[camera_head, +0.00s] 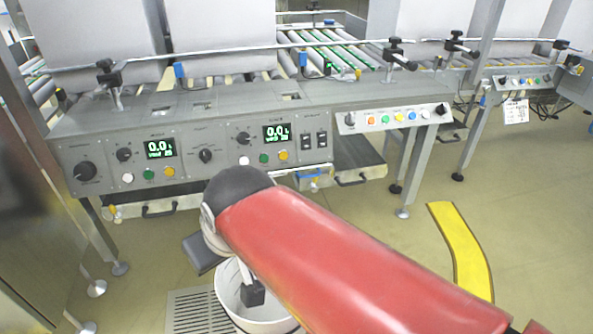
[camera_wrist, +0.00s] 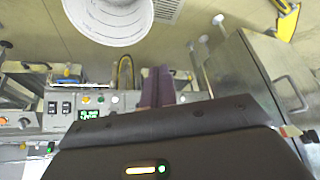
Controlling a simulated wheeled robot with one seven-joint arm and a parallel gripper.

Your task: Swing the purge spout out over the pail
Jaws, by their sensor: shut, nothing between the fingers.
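The white pail (camera_head: 232,292) stands on the floor below the machine front, partly covered by my red arm. It also shows at the top of the inverted wrist view (camera_wrist: 108,22). A thin, bent, yellowish tube (camera_wrist: 126,72), which looks like the purge spout, hangs at the machine front; it appears to the side of the pail, not over it. My arm hides that spot in the head view. My gripper (camera_wrist: 157,87) is shut and empty, its fingers beside the tube in the picture; I cannot tell whether they touch it.
The control panel (camera_head: 200,158) has knobs, buttons and lit displays. A blue-and-yellow fitting (camera_head: 315,174) and pull-out trays sit below it. A floor grate (camera_head: 196,312) lies beside the pail. A yellow floor marking (camera_head: 460,250) is at right, with open floor around it.

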